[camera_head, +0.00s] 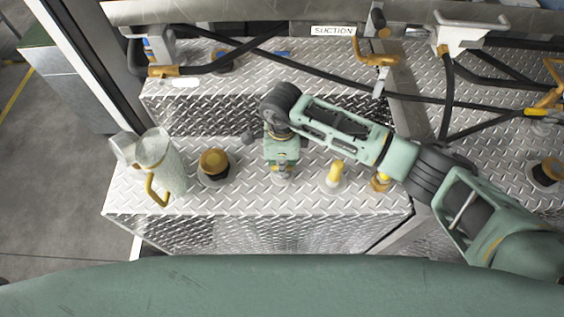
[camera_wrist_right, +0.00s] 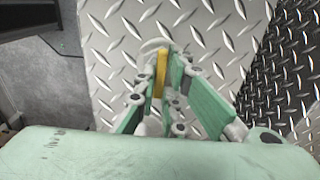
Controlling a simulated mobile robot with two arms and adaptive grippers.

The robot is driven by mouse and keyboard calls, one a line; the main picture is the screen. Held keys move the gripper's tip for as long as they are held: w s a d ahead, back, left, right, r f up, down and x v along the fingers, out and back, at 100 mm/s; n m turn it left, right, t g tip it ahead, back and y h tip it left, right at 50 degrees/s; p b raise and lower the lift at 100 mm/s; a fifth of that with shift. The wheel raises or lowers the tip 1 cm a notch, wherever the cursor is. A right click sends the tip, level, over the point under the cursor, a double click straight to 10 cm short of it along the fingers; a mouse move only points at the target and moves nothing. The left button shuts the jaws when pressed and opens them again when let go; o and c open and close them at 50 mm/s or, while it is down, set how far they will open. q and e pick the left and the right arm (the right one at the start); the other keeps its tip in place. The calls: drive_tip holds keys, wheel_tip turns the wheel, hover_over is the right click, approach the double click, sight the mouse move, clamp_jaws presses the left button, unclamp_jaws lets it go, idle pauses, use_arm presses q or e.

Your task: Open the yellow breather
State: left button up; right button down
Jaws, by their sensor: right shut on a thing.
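My right gripper (camera_head: 281,172) points down over the diamond-plate deck in the head view, and its fingers are closed together. In the right wrist view the fingers (camera_wrist_right: 165,82) are shut on a narrow yellow piece (camera_wrist_right: 160,72), with a pale rounded rim just beyond it. I take this piece as the yellow breather; its base is mostly hidden by the fingers. Another yellow-topped fitting (camera_head: 334,173) stands upright on a pale base, just right of the gripper and apart from it. My left gripper does not show.
A pale jug (camera_head: 160,165) with a yellow handle and a brown-gold cap (camera_head: 213,163) stand left on the deck (camera_head: 245,205). A yellow fitting (camera_head: 380,183) sits under my right forearm. Black hoses (camera_head: 330,75) cross behind, below the SUCTION label (camera_head: 333,31).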

drive_tip(key=n+b, duration=0.1)
drive_tip(key=b, duration=0.1)
drive_tip(key=n+b, duration=0.4)
drive_tip(key=shift+w+f, duration=0.15)
drive_tip(key=shift+f, duration=0.2)
drive_tip(key=shift+r+n, duration=0.15)
drive_tip(key=shift+n, duration=0.25)
drive_tip(key=shift+r+b, duration=0.15)
drive_tip(key=shift+b, duration=0.15)
drive_tip(key=shift+r+n, duration=0.1)
drive_tip(key=shift+n, duration=0.2)
